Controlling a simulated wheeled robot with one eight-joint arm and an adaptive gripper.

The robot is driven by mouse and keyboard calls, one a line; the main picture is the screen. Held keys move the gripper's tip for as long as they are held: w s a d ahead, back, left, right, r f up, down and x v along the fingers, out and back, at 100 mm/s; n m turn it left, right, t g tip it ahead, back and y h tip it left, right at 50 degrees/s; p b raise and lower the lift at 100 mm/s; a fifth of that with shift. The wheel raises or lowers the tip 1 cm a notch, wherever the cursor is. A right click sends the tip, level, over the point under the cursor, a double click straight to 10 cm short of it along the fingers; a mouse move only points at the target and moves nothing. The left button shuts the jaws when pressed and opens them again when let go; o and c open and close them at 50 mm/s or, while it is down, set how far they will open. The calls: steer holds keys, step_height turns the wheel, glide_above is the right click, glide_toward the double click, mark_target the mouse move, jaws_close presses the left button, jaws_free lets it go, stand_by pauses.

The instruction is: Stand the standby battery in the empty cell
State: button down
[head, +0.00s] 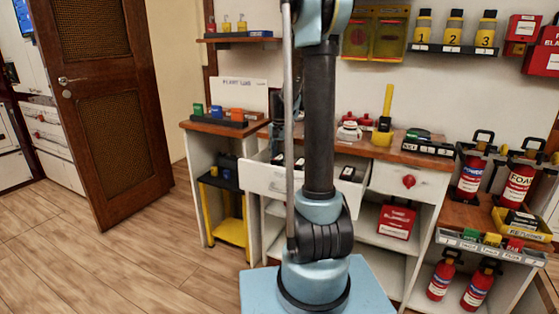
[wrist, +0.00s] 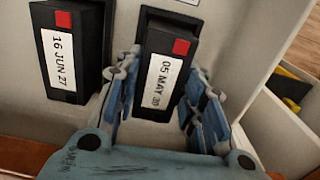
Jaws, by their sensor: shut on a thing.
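A black battery (wrist: 168,75) with a red square and a white label, "05 MAY" and a blurred year, is between the blue-grey fingers of my gripper (wrist: 164,78), which is shut on it. A second black battery (wrist: 68,50), labelled "16 JUN 27", lies to its left, apart from the fingers. Both are in or just over a pale open drawer. In the head view the drawer (head: 256,180) is pulled out, with dark items inside, one of them a black block (head: 347,173). My arm hides the gripper there. I cannot make out the empty cell for certain.
A black rack (head: 217,122) with coloured blocks stands on the left counter. A black case (head: 425,142) sits on the right worktop. Fire extinguishers (head: 470,178) and a yellow tray (head: 520,224) crowd the right. The wooden floor at left is clear, by an open door (head: 105,95).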

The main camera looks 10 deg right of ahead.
mark_target(280, 157)
steer(key=shift+f, duration=0.1)
steer(key=c, duration=1.1)
jaws_free()
steer(key=shift+o, duration=0.2)
step_height(280, 157, up, 12)
steer(key=shift+a, duration=0.1)
